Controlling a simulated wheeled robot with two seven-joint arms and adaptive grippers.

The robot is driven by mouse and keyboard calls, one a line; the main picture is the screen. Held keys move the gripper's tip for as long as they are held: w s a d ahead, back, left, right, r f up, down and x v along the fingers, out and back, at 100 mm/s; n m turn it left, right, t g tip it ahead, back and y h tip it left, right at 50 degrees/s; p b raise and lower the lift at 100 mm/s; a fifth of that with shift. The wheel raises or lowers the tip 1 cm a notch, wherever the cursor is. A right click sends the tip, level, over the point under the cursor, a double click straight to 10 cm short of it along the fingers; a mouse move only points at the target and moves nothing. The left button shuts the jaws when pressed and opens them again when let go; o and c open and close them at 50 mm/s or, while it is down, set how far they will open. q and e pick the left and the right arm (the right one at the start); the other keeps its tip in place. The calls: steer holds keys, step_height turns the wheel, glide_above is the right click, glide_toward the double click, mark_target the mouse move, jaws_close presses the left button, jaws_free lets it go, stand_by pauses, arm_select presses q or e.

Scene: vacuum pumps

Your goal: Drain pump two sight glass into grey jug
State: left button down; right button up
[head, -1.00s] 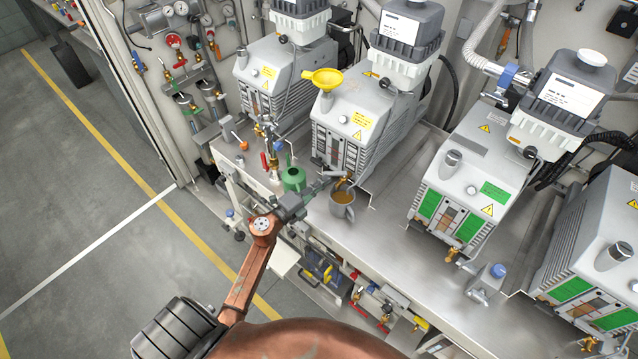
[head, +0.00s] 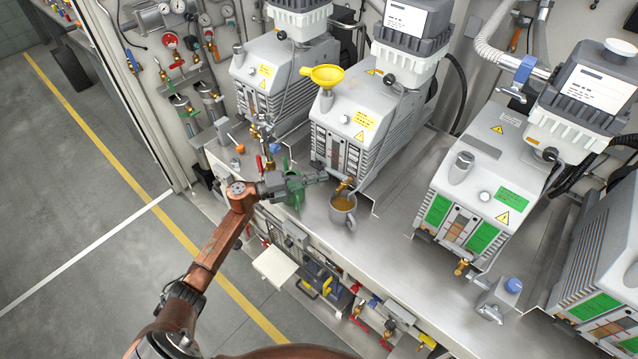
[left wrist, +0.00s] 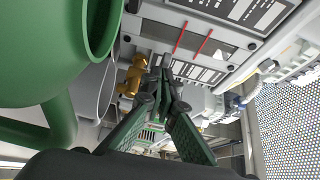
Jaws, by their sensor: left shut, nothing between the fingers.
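Pump two (head: 368,125), pale grey with a yellow funnel (head: 326,76) on top, stands on the metal bench. Its brass drain valve (head: 344,185) sticks out low at the front; it also shows in the left wrist view (left wrist: 131,76). The grey jug (head: 343,213) stands upright below the valve with brown oil in it. I cannot tell whether oil is flowing. The sight glass level is too small to read. My left gripper (head: 325,176) is shut and empty, just left of the valve; its fingertips (left wrist: 164,72) show in the left wrist view. My right gripper is not in view.
A green can (head: 293,188) stands behind my left gripper, left of the grey jug; it looms close in the left wrist view (left wrist: 50,50). Other pumps stand on both sides, including one with green panels (head: 475,190). Bare bench (head: 395,240) lies right of the jug.

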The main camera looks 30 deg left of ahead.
arm_select(q)
steer(key=shift+w+a+r, duration=0.15)
steer(key=shift+w+a, duration=0.15)
steer(key=shift+w, duration=0.35)
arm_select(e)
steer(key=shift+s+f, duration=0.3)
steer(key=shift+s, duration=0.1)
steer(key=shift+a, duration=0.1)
arm_select(q)
steer(key=p+v, duration=0.1)
steer(key=v, duration=1.2)
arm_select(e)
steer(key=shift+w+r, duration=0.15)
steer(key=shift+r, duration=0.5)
